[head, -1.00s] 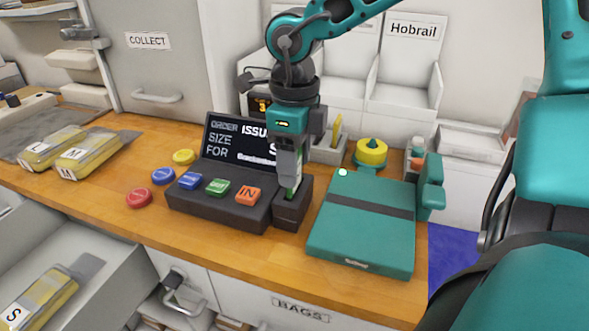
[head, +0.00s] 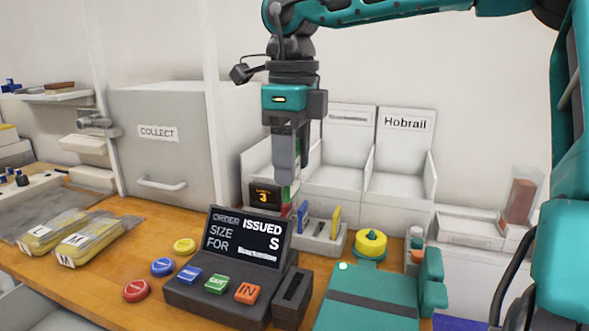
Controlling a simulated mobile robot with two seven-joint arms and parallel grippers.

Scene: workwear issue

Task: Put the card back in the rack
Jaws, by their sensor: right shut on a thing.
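My right gripper (head: 290,172) points down and is shut on a card (head: 286,198), a thin sliver with green on it, mostly hidden by the fingers. It hangs above and behind the order terminal (head: 214,306), just left of the grey rack (head: 335,246). The rack holds a blue card (head: 302,215) and a yellow card (head: 335,222) upright. Its left end is partly hidden, and I cannot tell whether the held card touches it. The terminal's side slot (head: 292,288) is empty. Its screen (head: 246,237) reads "ISSUED", size S. My left gripper is out of view.
A small display (head: 264,196) showing 3 stands behind the terminal. Coloured buttons and bagged items (head: 85,240) lie to the left. White bins (head: 402,160) stand behind.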

